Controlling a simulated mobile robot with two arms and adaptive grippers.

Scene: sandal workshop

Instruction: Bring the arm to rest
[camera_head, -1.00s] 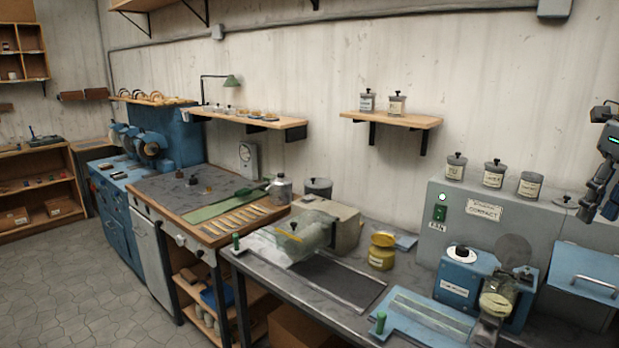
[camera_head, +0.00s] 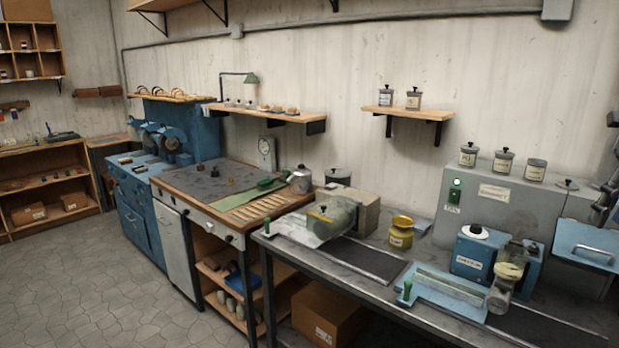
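Part of my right arm (camera_head: 606,195) shows at the right edge of the head view, in front of the grey cabinet. The arm runs out of the picture, and its gripper fingers cannot be made out. My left arm and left gripper are not in the picture. Nothing held by either arm is visible.
A long grey workbench (camera_head: 400,322) carries a blue machine (camera_head: 470,260), a yellow jar (camera_head: 401,236) and a blue tray (camera_head: 445,290). A grey cabinet (camera_head: 460,215) with jars stands behind. A wooden-edged bench (camera_head: 215,172) and blue cabinet (camera_head: 135,220) stand left. The left floor (camera_head: 70,285) is clear.

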